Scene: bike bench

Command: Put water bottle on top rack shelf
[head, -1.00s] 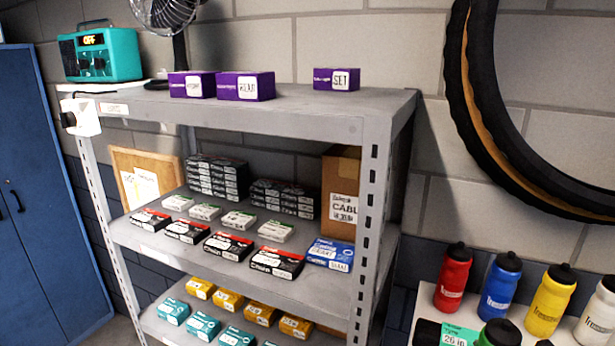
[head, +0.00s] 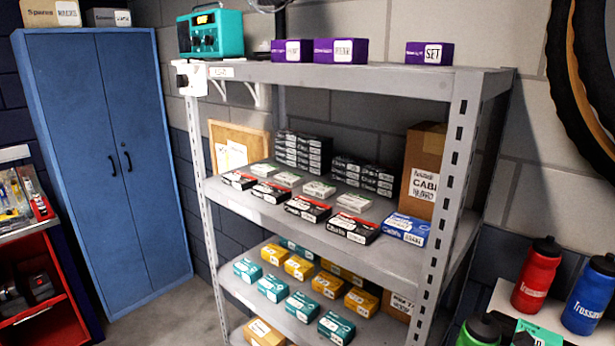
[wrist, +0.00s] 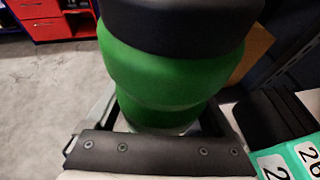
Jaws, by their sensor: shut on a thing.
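A green water bottle with a black lid (wrist: 165,68) fills the middle of the wrist view, upright between the jaws. My gripper (wrist: 162,118) is shut on its lower body. In the head view the bottle shows only at the bottom edge (head: 480,331), in front of the side table; its lower part and my gripper are out of frame there. The rack's top shelf (head: 385,80) is a grey board, well above and left of the bottle. Purple boxes (head: 340,50), (head: 292,50), (head: 429,53) and a teal radio (head: 211,34) stand on it.
Free room shows along the top shelf's front and between the purple boxes. A white device (head: 188,78) hangs at its left corner. Red (head: 537,275) and blue (head: 588,295) bottles stand on the side table at right. A blue cabinet (head: 110,170) stands left.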

